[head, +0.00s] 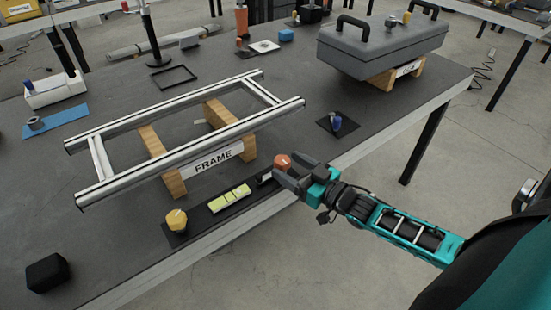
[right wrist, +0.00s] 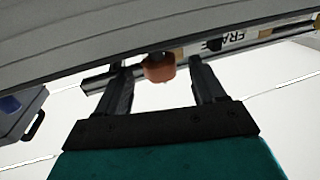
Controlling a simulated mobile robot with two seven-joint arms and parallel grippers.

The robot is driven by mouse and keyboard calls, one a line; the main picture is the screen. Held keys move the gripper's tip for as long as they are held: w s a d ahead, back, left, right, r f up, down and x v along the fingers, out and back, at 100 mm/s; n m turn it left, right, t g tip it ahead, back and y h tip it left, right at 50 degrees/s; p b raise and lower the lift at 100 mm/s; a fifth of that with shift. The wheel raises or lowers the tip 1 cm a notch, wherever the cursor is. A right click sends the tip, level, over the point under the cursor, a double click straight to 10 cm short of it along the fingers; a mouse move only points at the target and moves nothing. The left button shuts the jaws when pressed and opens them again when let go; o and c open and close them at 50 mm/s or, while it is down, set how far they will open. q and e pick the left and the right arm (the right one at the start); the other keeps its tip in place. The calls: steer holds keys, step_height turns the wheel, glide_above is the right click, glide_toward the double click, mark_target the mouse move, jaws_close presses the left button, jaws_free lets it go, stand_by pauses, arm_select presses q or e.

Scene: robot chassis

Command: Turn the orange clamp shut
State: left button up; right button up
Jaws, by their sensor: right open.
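The orange clamp (head: 282,161) is a small round knob near the front edge of the table, at the right end of a dark strip. In the right wrist view the orange clamp (right wrist: 158,70) lies between the two fingers, with gaps at its sides. My right gripper (head: 292,172) reaches in from the right at the clamp. Its fingers are spread and I see no grip on the clamp; the right wrist view shows the open jaws (right wrist: 158,80). The clamp's lower part is hidden in the head view. My left gripper is not in view.
A silver frame (head: 190,150) rests on wooden blocks behind the strip. A grey toolbox (head: 385,45) sits at back right. A black cube (head: 47,273) is at front left.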

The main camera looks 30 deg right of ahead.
mark_target(276, 158)
steer(key=shift+x, duration=2.6)
steer(key=shift+c, duration=0.2)
jaws_close()
